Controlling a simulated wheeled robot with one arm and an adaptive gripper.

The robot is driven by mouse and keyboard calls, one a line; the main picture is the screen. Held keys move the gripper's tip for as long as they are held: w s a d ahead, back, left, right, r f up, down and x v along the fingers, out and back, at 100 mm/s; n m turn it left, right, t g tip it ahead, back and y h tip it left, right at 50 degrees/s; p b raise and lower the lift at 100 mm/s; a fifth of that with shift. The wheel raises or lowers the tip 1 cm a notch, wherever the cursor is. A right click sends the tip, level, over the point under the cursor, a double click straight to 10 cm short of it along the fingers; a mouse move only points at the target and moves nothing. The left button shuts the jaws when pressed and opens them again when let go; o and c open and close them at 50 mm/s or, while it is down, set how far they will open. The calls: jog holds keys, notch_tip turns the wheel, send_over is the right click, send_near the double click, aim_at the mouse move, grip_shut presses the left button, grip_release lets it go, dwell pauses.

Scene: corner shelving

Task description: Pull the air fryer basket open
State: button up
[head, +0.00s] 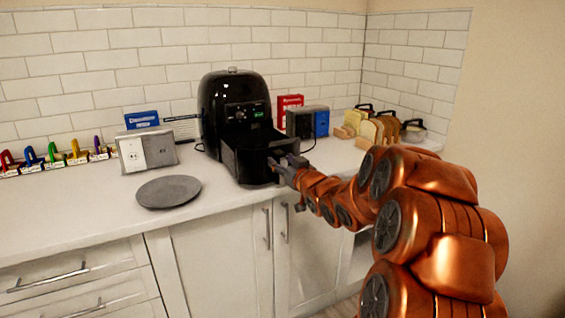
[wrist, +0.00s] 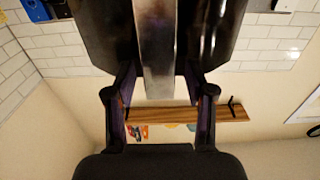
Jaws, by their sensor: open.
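The black air fryer (head: 235,98) stands on the counter against the tiled wall. Its basket (head: 247,163) juts out of the front, and its open top shows. My gripper (head: 284,166) is at the front of the basket, by the handle, which is mostly hidden there. In the wrist view, the grey handle strip (wrist: 157,50) lies between the two fingers of my gripper (wrist: 158,78). The fingers are apart, with gaps beside the strip. I cannot tell whether either finger touches it.
A round grey plate (head: 168,191) lies on the counter left of the basket. A grey-white box (head: 147,150) stands behind it. A toaster (head: 306,122) and bread slices (head: 379,130) stand to the right. The counter's front edge is close below the basket.

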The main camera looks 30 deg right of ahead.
jog(key=s+a, duration=0.1)
jog(key=s, duration=1)
jog(key=shift+s, duration=0.4)
dwell(0.3)
jog(key=s+a+f+g, duration=1.2)
jog(key=s+f+g, duration=0.1)
jog(key=f, duration=0.3)
jog(key=s+a+n+g+y, duration=0.1)
jog(key=s+a+g, duration=0.3)
jog(key=s+a, duration=0.5)
jog(key=s+a+g+y, duration=0.1)
jog(key=s+a+g, duration=0.3)
jog(key=s, duration=0.8)
notch_tip(320, 180, up, 13)
jog(key=t+p, duration=0.1)
jog(key=p, duration=1.2)
jog(key=shift+w, duration=0.3)
